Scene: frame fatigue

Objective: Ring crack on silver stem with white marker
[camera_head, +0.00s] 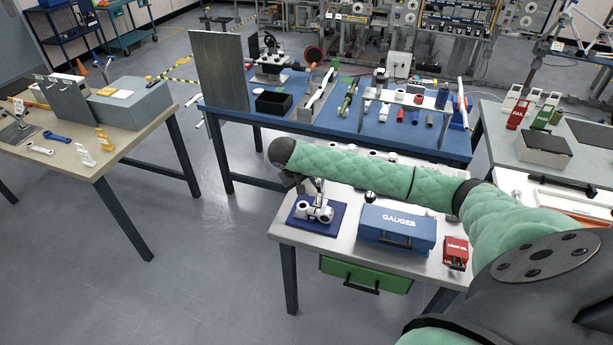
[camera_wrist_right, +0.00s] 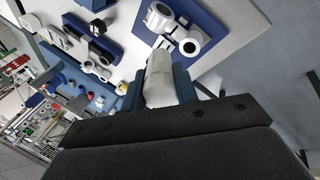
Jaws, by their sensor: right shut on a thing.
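My right arm reaches in from the right in the head view. Its gripper (camera_head: 317,186) is low over the near table, above a blue mat (camera_head: 329,228). In the right wrist view the jaws (camera_wrist_right: 159,82) are shut on a thick pale grey-white piece (camera_wrist_right: 158,72). I cannot tell whether this is part of the stem or a separate marker. A silver part with round openings (camera_head: 317,211), stem-like, rests on the mat. It also shows just beyond the fingertips in the wrist view (camera_wrist_right: 188,44). No crack or mark can be made out. My left gripper is out of view.
A blue GAUGES box (camera_head: 396,229) and a red LIGHT OIL can (camera_head: 456,252) stand right of the mat. A blue workbench (camera_head: 345,127) with frame parts is behind. A wooden-topped table (camera_head: 88,160) stands left, with open floor between.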

